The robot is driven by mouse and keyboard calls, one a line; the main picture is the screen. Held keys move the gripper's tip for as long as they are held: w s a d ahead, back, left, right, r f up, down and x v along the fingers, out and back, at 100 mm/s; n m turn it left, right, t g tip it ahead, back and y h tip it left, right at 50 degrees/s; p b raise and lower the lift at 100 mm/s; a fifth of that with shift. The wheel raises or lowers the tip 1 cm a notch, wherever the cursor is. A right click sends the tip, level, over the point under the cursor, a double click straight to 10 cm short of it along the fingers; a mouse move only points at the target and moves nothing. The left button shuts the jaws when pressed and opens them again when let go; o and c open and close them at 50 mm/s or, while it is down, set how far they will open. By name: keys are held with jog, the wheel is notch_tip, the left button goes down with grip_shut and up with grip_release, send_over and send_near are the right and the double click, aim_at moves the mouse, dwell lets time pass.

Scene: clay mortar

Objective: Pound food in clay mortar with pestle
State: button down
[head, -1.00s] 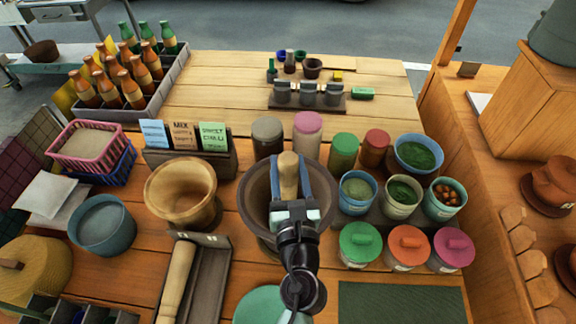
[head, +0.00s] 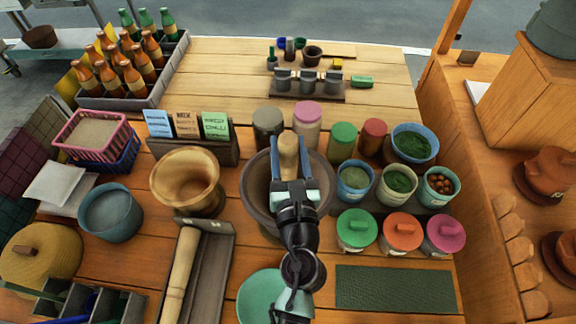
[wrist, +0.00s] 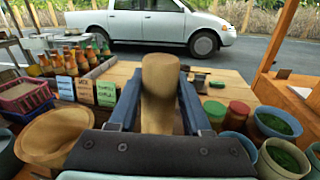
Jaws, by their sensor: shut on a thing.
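The clay mortar (head: 254,210) is a wide dark grey-brown bowl in the middle of the table in the head view. My gripper (head: 289,167) is over its opening, shut on a light wooden pestle (head: 288,146). The pestle's rounded top sticks up between the blue-grey fingers. The wrist view also shows the pestle (wrist: 160,90) upright between the two fingers (wrist: 158,105). Its lower end is hidden by my gripper, so I cannot tell whether it touches the mortar's bottom. The food inside the mortar cannot be made out.
A wooden mortar (head: 187,182) stands at left, with another wooden pestle (head: 180,274) in a tray before it. Bowls of green food (head: 397,184) and lidded jars (head: 402,233) crowd the right. Card holder (head: 190,150) and tall jars (head: 307,123) stand behind. A dark green mat (head: 395,288) lies clear.

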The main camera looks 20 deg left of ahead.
aim_at(294, 172)
jog(key=f+b, duration=0.5)
jog(key=shift+w+d+f, duration=0.15)
jog(key=shift+d+f, duration=0.1)
jog(key=shift+d, duration=0.05)
notch_tip(294, 172, up, 6)
jog(key=p, duration=0.5)
jog(key=shift+d+f+p, duration=0.1)
jog(key=shift+p, duration=0.3)
jog(key=shift+f, duration=0.2)
jog(key=shift+f+b, duration=0.1)
jog(key=shift+b, duration=0.2)
notch_tip(294, 172, down, 5)
jog(key=b, duration=0.4)
jog(key=shift+f+b, duration=0.1)
jog(key=shift+b, duration=0.3)
notch_tip(294, 172, up, 6)
jog(key=p, duration=0.6)
jog(key=shift+f, duration=0.3)
jog(key=shift+f+b, duration=0.1)
jog(key=shift+b, duration=0.2)
